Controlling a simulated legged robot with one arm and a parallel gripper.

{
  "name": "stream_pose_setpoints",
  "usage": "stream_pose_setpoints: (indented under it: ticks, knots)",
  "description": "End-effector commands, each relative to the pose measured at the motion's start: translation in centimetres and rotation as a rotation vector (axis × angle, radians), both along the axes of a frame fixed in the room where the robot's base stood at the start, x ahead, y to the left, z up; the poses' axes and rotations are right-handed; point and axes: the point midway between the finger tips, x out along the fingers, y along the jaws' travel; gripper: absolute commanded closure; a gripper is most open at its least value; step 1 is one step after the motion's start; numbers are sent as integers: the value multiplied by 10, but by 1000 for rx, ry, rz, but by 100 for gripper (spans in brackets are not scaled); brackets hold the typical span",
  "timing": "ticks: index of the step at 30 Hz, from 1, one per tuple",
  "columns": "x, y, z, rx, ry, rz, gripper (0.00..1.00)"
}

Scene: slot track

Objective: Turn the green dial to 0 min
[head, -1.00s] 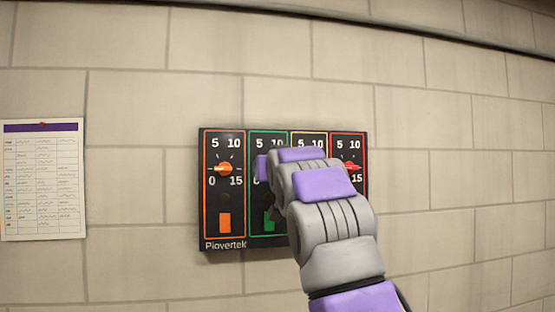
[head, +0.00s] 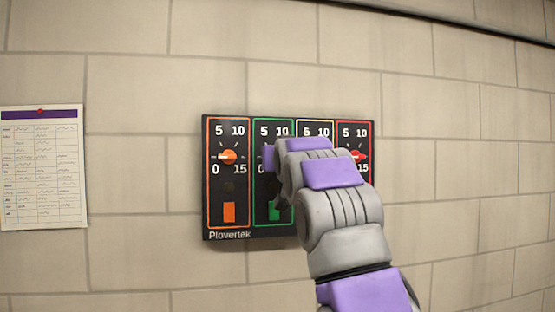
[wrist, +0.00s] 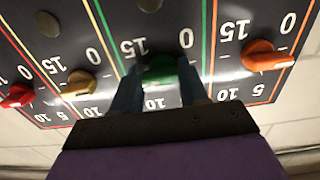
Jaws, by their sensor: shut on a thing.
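The green dial (wrist: 160,70) shows in the wrist view between the two fingers of my gripper (wrist: 158,85), which is shut on it. Its scale reads 0, 5, 10 and 15, and the fingers hide part of the scale. Which number the dial points to cannot be told. In the head view my gripper (head: 272,158) is at the green-framed column (head: 258,215) of the black panel, and my arm covers the green dial there. A green switch (head: 274,210) below it is partly hidden.
An orange dial (head: 228,157) is left of the green column, with an orange switch (head: 229,212) below. A yellow dial (wrist: 82,83) and a red dial (wrist: 17,97) are in the other columns. A paper chart (head: 42,168) hangs on the wall at left.

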Motion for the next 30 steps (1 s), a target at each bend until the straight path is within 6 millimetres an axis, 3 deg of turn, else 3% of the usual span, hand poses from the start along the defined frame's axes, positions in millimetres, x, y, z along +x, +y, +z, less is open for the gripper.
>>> stream_pose_setpoints:
  ticks: [14,30]
  knots:
    - [-1,0,2,-56,-19,-1,87]
    - [-3,1,6,-479,-145,0,87]
